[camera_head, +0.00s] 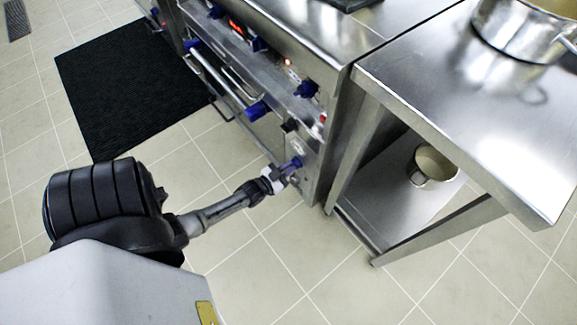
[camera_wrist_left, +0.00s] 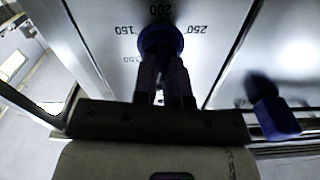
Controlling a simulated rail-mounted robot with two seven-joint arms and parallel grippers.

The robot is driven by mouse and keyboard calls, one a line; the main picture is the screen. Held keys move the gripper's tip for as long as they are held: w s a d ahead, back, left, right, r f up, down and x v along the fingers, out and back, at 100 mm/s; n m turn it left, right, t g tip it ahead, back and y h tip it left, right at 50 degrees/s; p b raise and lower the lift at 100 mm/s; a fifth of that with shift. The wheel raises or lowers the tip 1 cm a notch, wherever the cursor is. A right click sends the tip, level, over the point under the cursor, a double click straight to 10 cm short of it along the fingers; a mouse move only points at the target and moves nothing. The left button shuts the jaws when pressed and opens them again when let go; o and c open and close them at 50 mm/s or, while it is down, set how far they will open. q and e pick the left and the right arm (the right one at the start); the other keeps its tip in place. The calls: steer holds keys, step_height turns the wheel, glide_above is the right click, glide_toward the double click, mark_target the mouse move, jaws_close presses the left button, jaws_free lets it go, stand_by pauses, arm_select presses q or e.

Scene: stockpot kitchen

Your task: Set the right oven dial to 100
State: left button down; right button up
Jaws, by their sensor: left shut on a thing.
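The right oven dial (camera_head: 297,162) is a blue knob at the lower right of the oven front. In the left wrist view the dial (camera_wrist_left: 160,38) sits on a steel panel, with the marks 100, 150, 200 and 250 readable around it. My left gripper (camera_head: 287,171) is shut on this dial. Its two fingers (camera_wrist_left: 165,75) reach up to the knob in the left wrist view and cover its lower part. The dial's pointer is hidden or too dark to read. My right gripper is not in view.
Another blue knob (camera_head: 305,89) sits higher on the stove front. A blue-ended handle bar (camera_head: 257,109) stands out near my left gripper. A steel table (camera_head: 450,95) to the right bears a large pot (camera_head: 520,35). A black mat (camera_head: 130,85) lies on the open tiled floor.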

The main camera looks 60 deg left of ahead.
arm_select(q)
steer(key=shift+d+f+m+p, duration=0.1)
steer(key=shift+m+p, duration=0.55)
steer(key=shift+m, duration=1.7)
steer(key=shift+d+m+p, duration=0.1)
steer(key=shift+m+p, duration=0.55)
steer(key=shift+m, duration=1.7)
steer(key=c, duration=1.2)
jaws_free()
steer(key=shift+o, duration=0.2)
steer(key=p+v, duration=0.4)
steer(key=v, duration=1)
